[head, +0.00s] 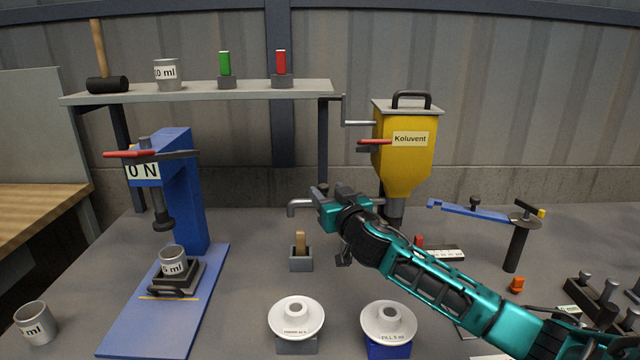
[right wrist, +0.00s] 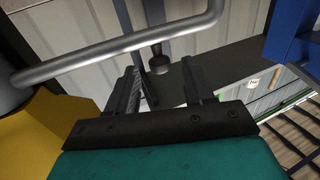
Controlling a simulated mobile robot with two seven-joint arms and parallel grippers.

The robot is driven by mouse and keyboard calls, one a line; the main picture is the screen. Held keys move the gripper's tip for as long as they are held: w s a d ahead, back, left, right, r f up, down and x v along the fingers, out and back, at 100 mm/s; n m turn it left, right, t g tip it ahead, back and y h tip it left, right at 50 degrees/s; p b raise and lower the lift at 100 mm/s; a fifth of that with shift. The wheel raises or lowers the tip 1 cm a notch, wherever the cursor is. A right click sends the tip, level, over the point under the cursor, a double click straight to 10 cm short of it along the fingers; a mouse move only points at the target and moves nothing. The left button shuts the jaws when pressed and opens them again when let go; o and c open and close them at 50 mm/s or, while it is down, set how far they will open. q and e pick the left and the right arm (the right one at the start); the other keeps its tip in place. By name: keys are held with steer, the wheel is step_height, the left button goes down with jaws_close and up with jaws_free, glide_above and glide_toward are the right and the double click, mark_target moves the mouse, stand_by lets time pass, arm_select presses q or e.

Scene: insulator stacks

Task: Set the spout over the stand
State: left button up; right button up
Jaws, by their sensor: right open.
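The spout (head: 300,203) is a grey pipe with a downturned end, low at the left of the yellow hopper (head: 408,158). In the right wrist view, the spout (right wrist: 120,48) crosses above the finger area and bends at the upper right. My right gripper (head: 325,192) is open beside the spout, with nothing seen held; its two dark fingers (right wrist: 160,85) show apart. Whether a finger touches the pipe I cannot tell. A white disc sits on a grey stand (head: 297,346), another on a blue stand (head: 388,351). The label does not show which stand is meant. My left gripper is not in view.
A blue press (head: 178,190) with a cup (head: 173,262) stands at the left. A grey block (head: 301,260) holding a wooden piece stands below the spout's end. A shelf (head: 205,92) runs behind. A blue-armed post (head: 517,245) and small parts lie at the right.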

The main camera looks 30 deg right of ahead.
mark_target(321, 185)
steer(key=shift+x, duration=2.85)
jaws_close()
